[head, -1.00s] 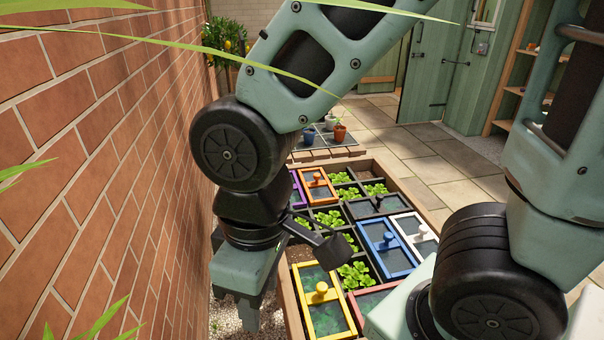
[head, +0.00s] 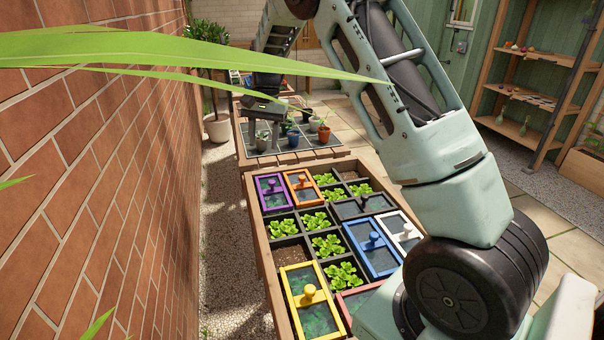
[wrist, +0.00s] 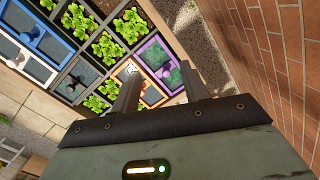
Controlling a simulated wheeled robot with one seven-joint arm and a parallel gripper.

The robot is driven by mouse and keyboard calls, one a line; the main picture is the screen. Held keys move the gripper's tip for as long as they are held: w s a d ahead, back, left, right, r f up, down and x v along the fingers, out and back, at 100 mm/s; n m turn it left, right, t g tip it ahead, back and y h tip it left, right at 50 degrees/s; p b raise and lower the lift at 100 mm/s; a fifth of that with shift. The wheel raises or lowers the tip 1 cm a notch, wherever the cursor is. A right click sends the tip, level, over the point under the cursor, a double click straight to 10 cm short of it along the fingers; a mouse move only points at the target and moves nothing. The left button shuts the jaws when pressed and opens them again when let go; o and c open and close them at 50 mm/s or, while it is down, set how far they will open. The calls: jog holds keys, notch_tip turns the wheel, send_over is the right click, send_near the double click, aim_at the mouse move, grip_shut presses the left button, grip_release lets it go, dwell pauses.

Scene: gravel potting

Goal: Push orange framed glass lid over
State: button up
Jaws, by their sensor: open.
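The orange framed glass lid (head: 304,191) lies flat over a far compartment of the wooden planter, with an orange knob on it. It shows in the wrist view (wrist: 151,95), partly hidden by one finger. My gripper (head: 263,138) is beyond the planter's far end in the head view, above the area of small pots and apart from the lid. In the wrist view my gripper (wrist: 160,90) is open and empty, its two fingers spread with the orange and purple lids seen past them.
The purple lid (head: 272,193) is directly left of the orange one. Blue (head: 371,249), white (head: 402,231) and yellow (head: 312,308) lids cover other compartments; seedlings fill several. Small pots (head: 324,134) stand beyond the planter. A brick wall (head: 110,170) runs along the left.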

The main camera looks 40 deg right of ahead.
jog(key=w+d+f+m+h, duration=0.15)
jog(key=d+m, duration=0.25)
jog(key=d, duration=1.2)
jog(key=p, duration=0.3)
send_near(302, 177)
notch_tip(302, 177, down, 9)
jog(key=shift+w+d+r, duration=0.15)
jog(key=shift+w+d, duration=0.05)
grip_shut()
jog(key=shift+s, duration=0.1)
